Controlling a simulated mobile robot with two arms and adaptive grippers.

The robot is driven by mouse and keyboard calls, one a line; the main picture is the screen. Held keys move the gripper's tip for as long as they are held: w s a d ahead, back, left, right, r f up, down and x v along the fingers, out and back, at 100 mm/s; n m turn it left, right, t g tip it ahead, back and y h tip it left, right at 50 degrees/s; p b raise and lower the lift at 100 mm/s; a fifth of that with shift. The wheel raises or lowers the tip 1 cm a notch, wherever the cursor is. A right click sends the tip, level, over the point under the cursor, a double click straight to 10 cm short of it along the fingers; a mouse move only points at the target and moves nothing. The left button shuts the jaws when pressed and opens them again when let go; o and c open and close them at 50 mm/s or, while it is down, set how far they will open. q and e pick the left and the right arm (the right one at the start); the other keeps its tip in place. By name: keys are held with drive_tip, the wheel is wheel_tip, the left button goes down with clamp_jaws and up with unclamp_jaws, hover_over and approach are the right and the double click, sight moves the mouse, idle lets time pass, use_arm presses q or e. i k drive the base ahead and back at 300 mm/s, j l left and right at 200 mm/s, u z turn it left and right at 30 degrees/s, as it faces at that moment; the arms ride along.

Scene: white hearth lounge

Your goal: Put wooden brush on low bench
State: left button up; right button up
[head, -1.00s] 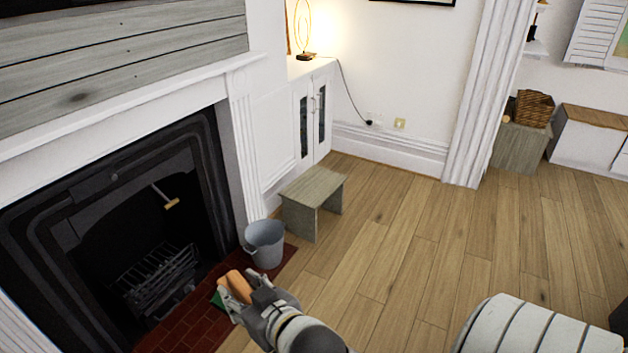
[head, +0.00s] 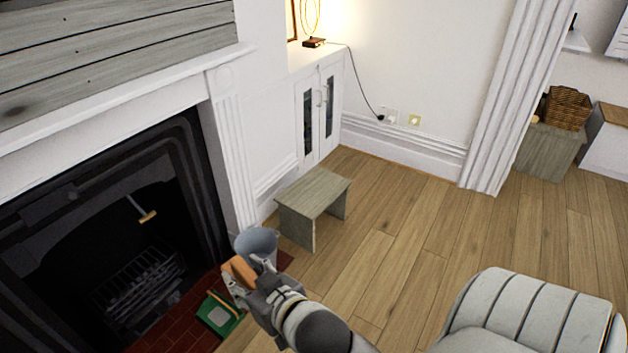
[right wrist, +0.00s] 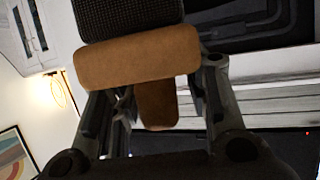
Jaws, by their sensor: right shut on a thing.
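The wooden brush (head: 238,271) is light brown and held in my right gripper (head: 248,281). In the right wrist view, the brush (right wrist: 140,57) shows a rounded wooden block with dark bristles and a short handle between the two fingers (right wrist: 160,105). The low bench (head: 313,192) is a grey-brown wooden stool beyond the gripper, against the white wall by the cabinet. The brush is apart from the bench, nearer to me and to its left. My left gripper is not in view.
A grey bucket (head: 256,243) stands between the gripper and the bench. A green dustpan (head: 218,314) lies on the red brick hearth (head: 178,328) before the black fireplace (head: 180,215). A pale ribbed seat (head: 525,315) is at lower right. The wooden floor (head: 400,250) right of the bench is clear.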

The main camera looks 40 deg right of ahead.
sight(300, 202)
drive_tip(key=i+l, duration=0.15)
drive_tip(key=l, duration=0.35)
drive_tip(key=i+l+u, duration=0.1)
drive_tip(key=l, duration=0.35)
drive_tip(key=i+l, duration=0.1)
drive_tip(key=l, duration=0.4)
drive_tip(key=i+l+u, duration=0.1)
drive_tip(key=l, duration=0.4)
